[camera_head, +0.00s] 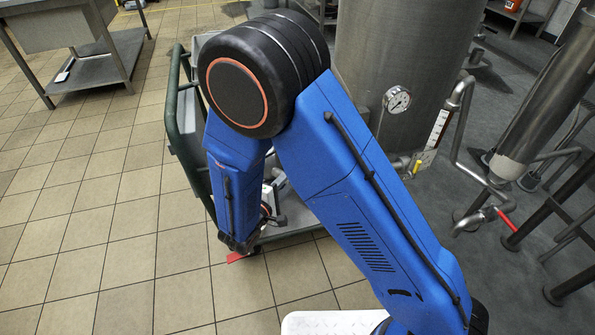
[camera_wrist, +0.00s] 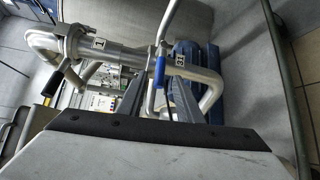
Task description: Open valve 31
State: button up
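In the wrist view, my gripper (camera_wrist: 160,84) shows as two dark fingers reaching forward, with a gap between them. A blue valve handle (camera_wrist: 160,68) lies just beyond the fingertips, in line with the gap; I cannot tell whether the fingers touch it. It is on a metal pipe (camera_wrist: 130,53) running across the view. A small tag (camera_wrist: 180,63) to the right of the handle may read 31, but it is too small to be sure. In the camera_head view my blue arm reaches down over a cart and hides most of the valve area.
A valve with a black handle (camera_wrist: 52,84) is on the pipe's left, near another tag (camera_wrist: 98,44). A green-framed cart (camera_head: 181,125) stands beside a steel tank (camera_head: 425,50) with a gauge (camera_head: 397,99). Pipes and a red handle (camera_head: 508,222) are at right.

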jog(key=shift+x, duration=2.85)
jog(key=shift+c, duration=0.3)
grip_shut()
